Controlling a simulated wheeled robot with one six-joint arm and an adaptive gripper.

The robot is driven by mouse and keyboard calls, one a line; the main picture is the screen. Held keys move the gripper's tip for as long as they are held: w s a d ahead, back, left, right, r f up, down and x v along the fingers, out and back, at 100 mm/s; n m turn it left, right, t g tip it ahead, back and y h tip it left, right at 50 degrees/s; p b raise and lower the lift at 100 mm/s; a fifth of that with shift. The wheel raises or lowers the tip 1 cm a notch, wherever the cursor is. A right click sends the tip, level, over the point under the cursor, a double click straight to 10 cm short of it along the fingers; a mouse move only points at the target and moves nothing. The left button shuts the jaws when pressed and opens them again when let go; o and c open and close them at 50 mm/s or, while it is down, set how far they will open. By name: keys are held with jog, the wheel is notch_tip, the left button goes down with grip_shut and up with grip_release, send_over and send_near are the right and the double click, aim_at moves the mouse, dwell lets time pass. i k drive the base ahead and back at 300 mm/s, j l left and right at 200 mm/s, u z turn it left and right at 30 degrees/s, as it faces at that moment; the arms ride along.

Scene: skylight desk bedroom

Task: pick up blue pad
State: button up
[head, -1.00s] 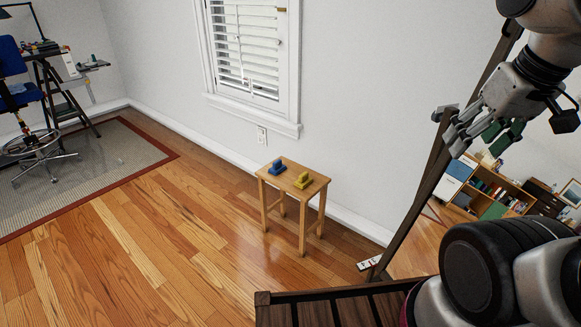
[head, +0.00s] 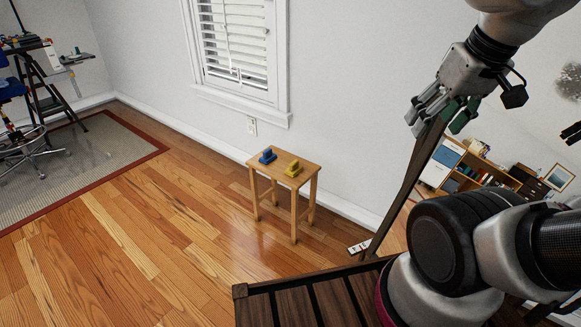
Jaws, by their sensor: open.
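The blue pad (head: 267,156) sits on the left part of a small wooden stool's top (head: 279,166). My gripper (head: 442,122) is in the upper right, well above and to the right of the stool. Its fingers are open and hold nothing. It is far from the blue pad.
A dark slatted wooden piece (head: 310,302) stands in front at the bottom. A mirror with a dark frame (head: 407,190) leans at the right, reflecting shelves. The window wall is behind the stool. Open wooden floor (head: 150,240) lies left of the stool.

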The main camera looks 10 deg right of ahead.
aim_at(268, 156)
jog(key=z, duration=1.15)
jog(key=u, duration=1.25)
jog(key=i+j+z, duration=0.3)
jog(key=i+j, duration=0.35)
jog(key=i, duration=0.45)
jog(key=i+j+z, duration=0.25)
jog(key=i+j, duration=0.7)
jog(key=i, duration=0.1)
